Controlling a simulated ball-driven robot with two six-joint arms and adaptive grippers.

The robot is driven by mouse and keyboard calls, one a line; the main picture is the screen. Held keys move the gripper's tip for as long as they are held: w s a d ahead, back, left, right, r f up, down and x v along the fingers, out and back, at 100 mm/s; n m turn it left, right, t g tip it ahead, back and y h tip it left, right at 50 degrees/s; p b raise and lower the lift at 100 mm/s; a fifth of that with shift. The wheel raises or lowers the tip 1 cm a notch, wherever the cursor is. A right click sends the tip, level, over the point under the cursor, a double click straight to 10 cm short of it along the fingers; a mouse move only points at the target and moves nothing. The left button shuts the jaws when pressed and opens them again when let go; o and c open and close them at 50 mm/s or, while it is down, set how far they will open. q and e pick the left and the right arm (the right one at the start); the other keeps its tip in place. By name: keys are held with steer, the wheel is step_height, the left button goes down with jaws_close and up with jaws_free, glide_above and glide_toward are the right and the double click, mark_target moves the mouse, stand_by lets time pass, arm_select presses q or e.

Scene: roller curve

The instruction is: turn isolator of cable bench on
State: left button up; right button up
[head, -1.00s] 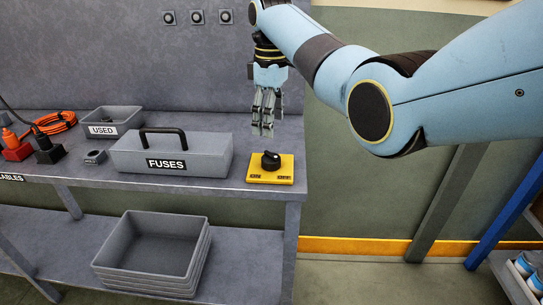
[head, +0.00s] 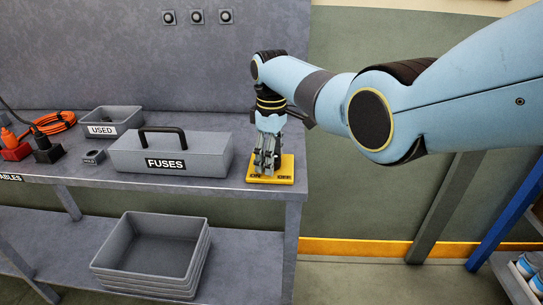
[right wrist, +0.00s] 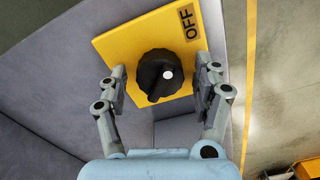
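The isolator is a yellow plate (head: 285,170) with a black rotary knob at the right end of the bench top; its ON and OFF labels face the front edge. In the right wrist view the black knob (right wrist: 160,74) carries a white dot, and OFF shows at the plate's upper right. My right gripper (head: 265,168) points down over the plate and hides the knob in the head view. In the right wrist view its fingers (right wrist: 163,85) are apart, one on each side of the knob, with gaps visible. My left gripper is in neither view.
A grey FUSES box (head: 205,152) with a black handle stands left of the isolator. Further left are a grey USED tray (head: 128,114), a small grey block (head: 93,156) and an orange cable (head: 55,122). Stacked grey trays (head: 150,252) sit on the lower shelf.

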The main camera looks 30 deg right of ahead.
steer(key=c, duration=1)
steer(key=m+p, duration=0.2)
steer(key=m, duration=0.1)
steer(key=shift+r+m, duration=0.15)
steer(key=shift+m, duration=0.15)
steer(key=m+p, duration=0.1)
steer(key=m, duration=0.3)
steer(key=shift+m, duration=0.3)
steer(key=m, duration=0.4)
steer(key=shift+m+p, duration=0.3)
steer(key=shift+p, duration=0.05)
steer(key=shift+m, duration=2.6)
